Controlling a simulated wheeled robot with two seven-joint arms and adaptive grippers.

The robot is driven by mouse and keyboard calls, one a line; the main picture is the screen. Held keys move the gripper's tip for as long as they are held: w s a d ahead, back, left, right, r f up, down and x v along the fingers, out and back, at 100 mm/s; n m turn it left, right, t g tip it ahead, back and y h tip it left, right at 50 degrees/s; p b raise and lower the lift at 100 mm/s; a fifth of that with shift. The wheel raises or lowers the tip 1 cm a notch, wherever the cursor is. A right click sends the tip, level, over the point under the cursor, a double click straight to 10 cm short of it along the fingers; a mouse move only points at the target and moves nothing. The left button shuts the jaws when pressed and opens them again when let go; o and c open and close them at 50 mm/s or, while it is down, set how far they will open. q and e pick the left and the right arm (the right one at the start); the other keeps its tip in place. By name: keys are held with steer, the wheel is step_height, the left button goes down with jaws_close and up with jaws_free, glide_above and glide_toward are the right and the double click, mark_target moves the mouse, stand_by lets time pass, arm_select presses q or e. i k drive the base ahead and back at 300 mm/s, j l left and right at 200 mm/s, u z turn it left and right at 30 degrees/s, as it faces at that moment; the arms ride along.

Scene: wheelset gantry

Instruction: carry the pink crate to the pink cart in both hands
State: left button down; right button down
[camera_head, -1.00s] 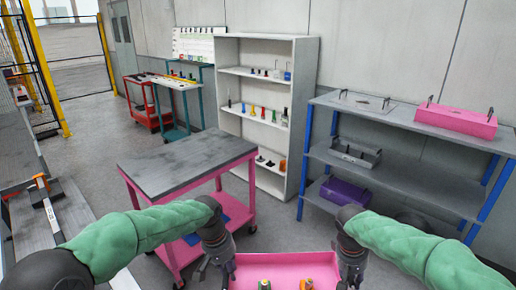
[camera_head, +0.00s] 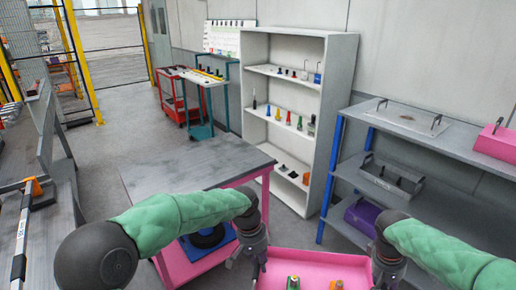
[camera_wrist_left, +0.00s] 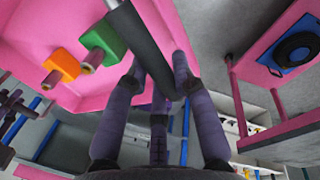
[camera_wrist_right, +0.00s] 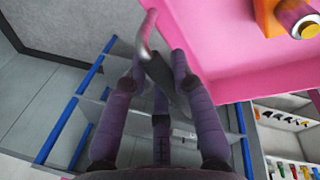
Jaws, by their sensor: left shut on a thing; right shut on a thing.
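The pink crate (camera_head: 312,262) is held in front of me at the bottom of the head view, its near part cut off. It carries a green part (camera_head: 293,283) and an orange part (camera_head: 336,285). My left gripper (camera_head: 250,256) is shut on the crate's dark handle (camera_wrist_left: 140,45) at the left side. My right gripper (camera_head: 386,272) is shut on the handle (camera_wrist_right: 147,38) at the right side. The pink cart (camera_head: 180,262) stands ahead and left of the crate. Its grey top (camera_head: 185,172) is bare; my left arm hides part of it.
The cart's lower shelf holds a blue item with a black ring (camera_head: 207,238). A white shelf unit (camera_head: 342,110) stands behind the cart. A blue-posted rack (camera_head: 331,180) with boxes is at right. A grey bench (camera_head: 42,190) is at left. Open floor (camera_head: 115,140) lies beyond the cart.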

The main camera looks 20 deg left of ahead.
mark_target(225, 156)
steer(key=i+l+u, duration=0.15)
steer(key=i, duration=0.25)
steer(key=i+u, duration=0.1)
steer(key=i, duration=0.25)
steer(key=i+l+u, duration=0.15)
steer(key=i+u, duration=0.25)
steer(key=i, duration=0.45)
steer(key=i+l+u, duration=0.25)
steer(key=i, duration=0.4)
steer(key=i+l+u, duration=0.1)
steer(key=i+u, duration=0.35)
steer(key=i, duration=0.45)
steer(key=u, duration=0.2)
